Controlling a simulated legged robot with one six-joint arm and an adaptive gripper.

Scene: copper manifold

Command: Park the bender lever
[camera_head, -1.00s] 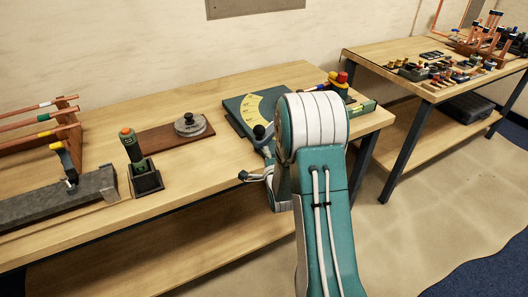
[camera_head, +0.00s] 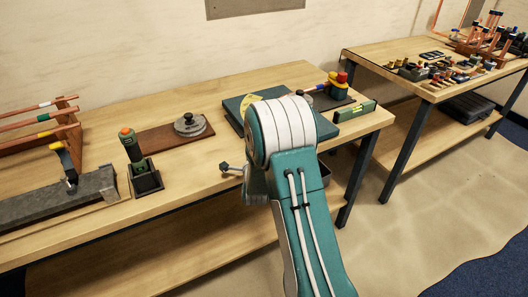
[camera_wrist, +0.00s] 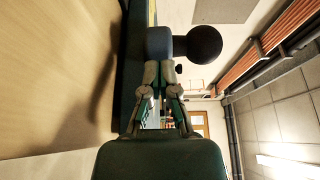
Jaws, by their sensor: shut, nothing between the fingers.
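The bender (camera_head: 236,108), a teal block with a yellow marked dial face (camera_head: 250,103), lies on the near bench, partly hidden behind my arm. Its lever is hidden in the head view. In the wrist view, a round black knob (camera_wrist: 205,45) with a blue-grey cylindrical part (camera_wrist: 159,43) beside it is close ahead of my fingertips; it looks like the lever's end. My gripper (camera_wrist: 159,74) is shut and empty, its tips close to or against the blue-grey part; I cannot tell if they touch. The gripper is hidden behind my arm in the head view.
Left of the bender are a round metal piece (camera_head: 189,125) on a brown board, a green tool (camera_head: 131,146) in a black holder, and a pipe rack (camera_head: 68,130). A green level (camera_head: 356,111) lies to the right. The second bench (camera_head: 395,55) holds fittings.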

